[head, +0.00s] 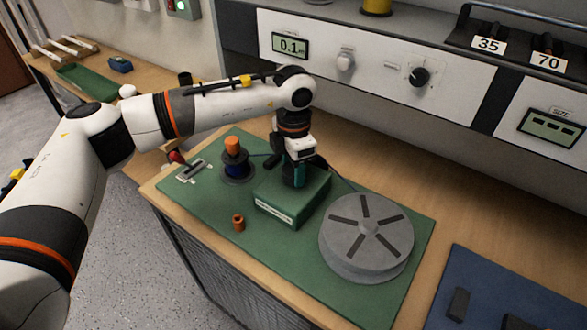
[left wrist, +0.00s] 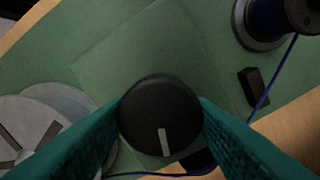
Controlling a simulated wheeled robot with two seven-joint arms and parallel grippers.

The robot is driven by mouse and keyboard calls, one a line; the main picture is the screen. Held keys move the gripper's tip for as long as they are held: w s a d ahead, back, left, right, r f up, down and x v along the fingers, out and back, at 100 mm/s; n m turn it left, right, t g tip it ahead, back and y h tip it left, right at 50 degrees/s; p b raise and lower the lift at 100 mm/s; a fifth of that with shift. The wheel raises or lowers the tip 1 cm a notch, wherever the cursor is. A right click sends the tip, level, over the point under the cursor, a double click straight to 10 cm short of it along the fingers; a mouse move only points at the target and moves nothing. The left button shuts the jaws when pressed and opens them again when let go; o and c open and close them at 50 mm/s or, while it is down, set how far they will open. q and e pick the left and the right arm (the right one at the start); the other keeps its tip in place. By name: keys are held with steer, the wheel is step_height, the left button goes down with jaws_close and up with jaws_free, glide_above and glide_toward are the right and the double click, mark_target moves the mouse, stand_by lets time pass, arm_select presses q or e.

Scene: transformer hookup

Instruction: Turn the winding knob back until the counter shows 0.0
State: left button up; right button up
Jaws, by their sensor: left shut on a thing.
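The counter (head: 290,46) on the back panel reads 0.1 m. My left gripper (head: 295,178) points straight down over the green box (head: 280,210) on the bench mat. In the left wrist view its teal fingers (left wrist: 160,115) are shut on the black winding knob (left wrist: 160,105), one on each side. The knob's white mark points toward the bottom of that view. In the head view the gripper hides the knob. My right gripper is not in view.
A grey slotted reel (head: 366,238) lies right of the box. A blue wire spool with an orange top (head: 234,160) stands at the left. A small orange piece (head: 239,222) is in front. A blue mat (head: 470,290) lies at the right.

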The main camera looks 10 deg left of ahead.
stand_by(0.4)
arm_select(q)
steer(key=o, duration=1)
step_height(320, 180, up, 12)
steer(key=shift+r+b, duration=0.1)
steer(key=shift+b, duration=0.9)
